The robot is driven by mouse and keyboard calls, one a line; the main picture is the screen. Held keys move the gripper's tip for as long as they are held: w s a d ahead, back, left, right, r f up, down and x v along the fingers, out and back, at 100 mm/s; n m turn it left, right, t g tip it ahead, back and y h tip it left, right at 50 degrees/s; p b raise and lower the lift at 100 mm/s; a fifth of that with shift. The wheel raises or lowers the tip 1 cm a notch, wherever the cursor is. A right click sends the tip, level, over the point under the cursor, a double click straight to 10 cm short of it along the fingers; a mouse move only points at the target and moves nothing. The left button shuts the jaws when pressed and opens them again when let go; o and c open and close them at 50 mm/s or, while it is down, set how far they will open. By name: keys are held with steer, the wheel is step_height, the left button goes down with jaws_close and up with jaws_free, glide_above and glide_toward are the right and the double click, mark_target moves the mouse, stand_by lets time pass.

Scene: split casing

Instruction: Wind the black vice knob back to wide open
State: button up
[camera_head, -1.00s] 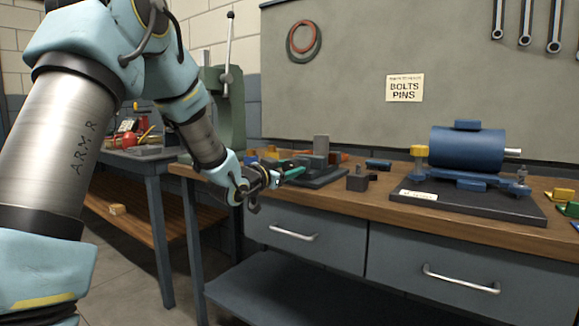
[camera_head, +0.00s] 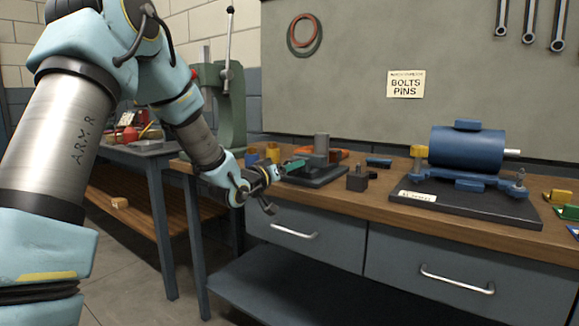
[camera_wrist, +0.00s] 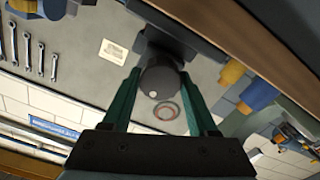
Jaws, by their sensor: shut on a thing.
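The vice (camera_head: 325,178) stands on the left end of the wooden workbench, with a dark base and a grey upright part. Its round black knob (camera_wrist: 158,84), with a pale dot on its face, shows in the wrist view. My gripper (camera_wrist: 158,80) is shut on the knob, one green finger on each side. In the head view, my gripper (camera_head: 292,166) reaches the vice's left side from the front left, and the knob is hidden there. The wrist view shows part of the dark vice body behind the knob. The jaw gap cannot be made out.
Yellow cylinders (camera_head: 272,152) stand left of the vice, orange parts behind it. A small dark block (camera_head: 358,180) lies to its right. A blue motor (camera_head: 467,148) on a dark plate is farther right. A green machine (camera_head: 228,115) stands behind my arm.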

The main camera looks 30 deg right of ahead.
stand_by(0.4)
steer(key=o, duration=1.4)
steer(key=shift+c, duration=0.2)
steer(key=v, duration=1)
steer(key=shift+s+a+b, duration=0.15)
steer(key=shift+a+b, duration=0.2)
steer(key=shift+a, duration=0.05)
